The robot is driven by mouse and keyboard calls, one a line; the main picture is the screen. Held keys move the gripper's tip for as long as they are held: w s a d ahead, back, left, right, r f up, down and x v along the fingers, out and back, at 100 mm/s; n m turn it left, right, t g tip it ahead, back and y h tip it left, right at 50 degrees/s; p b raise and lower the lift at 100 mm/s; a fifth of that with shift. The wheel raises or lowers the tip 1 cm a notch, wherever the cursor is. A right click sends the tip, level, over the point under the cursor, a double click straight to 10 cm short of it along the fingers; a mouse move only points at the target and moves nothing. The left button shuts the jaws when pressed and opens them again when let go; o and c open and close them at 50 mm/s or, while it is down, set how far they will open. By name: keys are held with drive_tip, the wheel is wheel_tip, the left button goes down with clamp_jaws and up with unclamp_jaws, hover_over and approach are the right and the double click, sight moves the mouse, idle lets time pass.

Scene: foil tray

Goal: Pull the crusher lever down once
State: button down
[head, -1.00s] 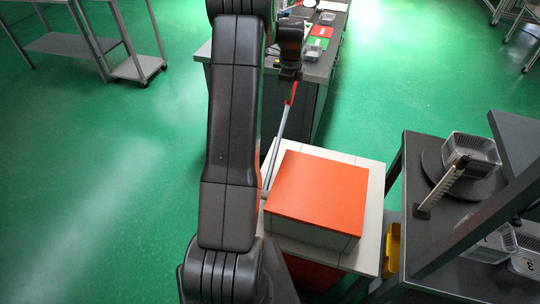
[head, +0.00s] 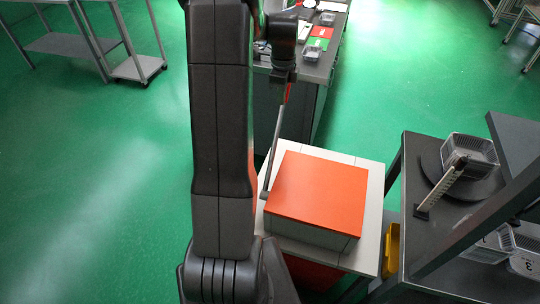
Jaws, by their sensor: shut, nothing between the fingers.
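The crusher (head: 318,193) has an orange top and stands on a pale stand at lower centre. Its lever (head: 272,152), a thin grey rod, rises from the crusher's left side, up and slightly right in the picture. My gripper (head: 285,78) is shut and empty at the lever's upper end. It covers most of the lever's red grip, and only a sliver of red shows below it. I cannot tell whether the gripper touches the lever. The fingertips are small and dark here. My arm hides the area left of the lever.
A bench (head: 317,70) with red and green mats and small trays lies behind the gripper. A dark table (head: 408,190) with a turntable, foil trays and a ruled post stands at right. A yellow bin (head: 391,250) sits between. Green floor is open at left.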

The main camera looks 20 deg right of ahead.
drive_tip(key=s+a+r+p, duration=0.2)
drive_tip(key=s+a+r, duration=0.5)
drive_tip(key=s, duration=0.2)
drive_tip(key=shift+s+a+r+p, duration=0.15)
drive_tip(key=shift+s+r+p, duration=0.15)
drive_tip(key=shift+p, duration=0.1)
idle(0.5)
wheel_tip(320, 180, up, 9)
drive_tip(key=p, duration=0.1)
drive_tip(key=shift+p, duration=0.3)
idle(0.3)
drive_tip(key=shift+f, duration=0.15)
wheel_tip(320, 180, down, 9)
drive_tip(key=b, duration=0.1)
drive_tip(key=shift+w+b, duration=0.2)
drive_tip(key=shift+b, duration=0.2)
idle(0.4)
